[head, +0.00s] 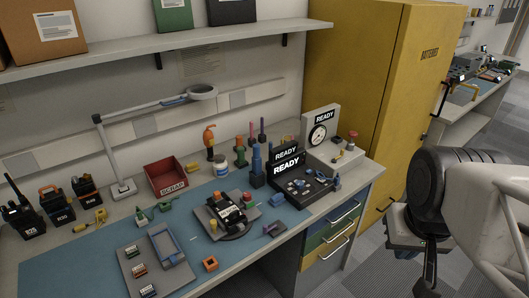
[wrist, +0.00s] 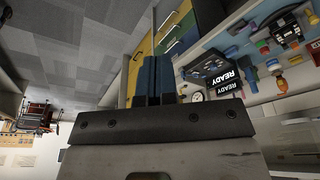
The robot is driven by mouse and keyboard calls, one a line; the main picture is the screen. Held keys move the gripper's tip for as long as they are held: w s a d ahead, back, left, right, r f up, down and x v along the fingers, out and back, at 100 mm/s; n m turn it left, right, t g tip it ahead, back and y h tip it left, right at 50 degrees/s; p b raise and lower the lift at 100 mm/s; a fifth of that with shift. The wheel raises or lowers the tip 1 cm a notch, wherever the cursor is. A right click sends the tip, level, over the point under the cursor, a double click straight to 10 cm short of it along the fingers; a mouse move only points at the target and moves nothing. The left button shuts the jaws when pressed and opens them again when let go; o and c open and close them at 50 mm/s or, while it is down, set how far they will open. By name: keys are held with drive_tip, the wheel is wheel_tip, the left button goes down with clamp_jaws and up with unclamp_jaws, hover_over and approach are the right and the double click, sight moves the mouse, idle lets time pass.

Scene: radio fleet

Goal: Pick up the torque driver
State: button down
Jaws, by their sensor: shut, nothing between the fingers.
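A blue, upright, handle-like tool (head: 256,158) stands at the back of the bench, left of the black READY unit; it looks like the torque driver, but I cannot be sure. Slim tools with red and purple tops (head: 262,132) stand just behind it. My gripper (head: 428,284) hangs off the bench, over the floor at the right, well apart from these tools. In the wrist view its two fingers (wrist: 155,82) are together and empty.
The black READY unit (head: 304,190) and a gauge box (head: 321,125) stand at the bench's right end. A device in a cradle (head: 228,212) sits mid-bench. A red SCRAP bin (head: 165,177) and lamp (head: 203,92) are behind. A yellow cabinet (head: 365,80) stands beyond.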

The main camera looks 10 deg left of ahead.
drive_tip(key=c, duration=0.7)
unclamp_jaws()
drive_tip(key=shift+w, duration=0.1)
drive_tip(key=w+a+f+n+h, duration=0.1)
drive_tip(key=w+a+n+h, duration=0.3)
drive_tip(key=w, duration=0.5)
drive_tip(key=w+a+f+n+h, duration=0.1)
drive_tip(key=w+a+f+n, duration=0.1)
drive_tip(key=w+a+n, duration=0.5)
drive_tip(key=w+a+f+n+h, duration=0.1)
drive_tip(key=w+n+h, duration=0.25)
drive_tip(key=w, duration=0.75)
drive_tip(key=n+t+h, duration=0.2)
drive_tip(key=n+t, duration=0.6)
drive_tip(key=n, duration=0.5)
approach(257, 165)
drive_tip(key=w, duration=0.1)
drive_tip(key=w+d, duration=0.1)
drive_tip(key=w, duration=0.1)
drive_tip(key=shift+d, duration=0.1)
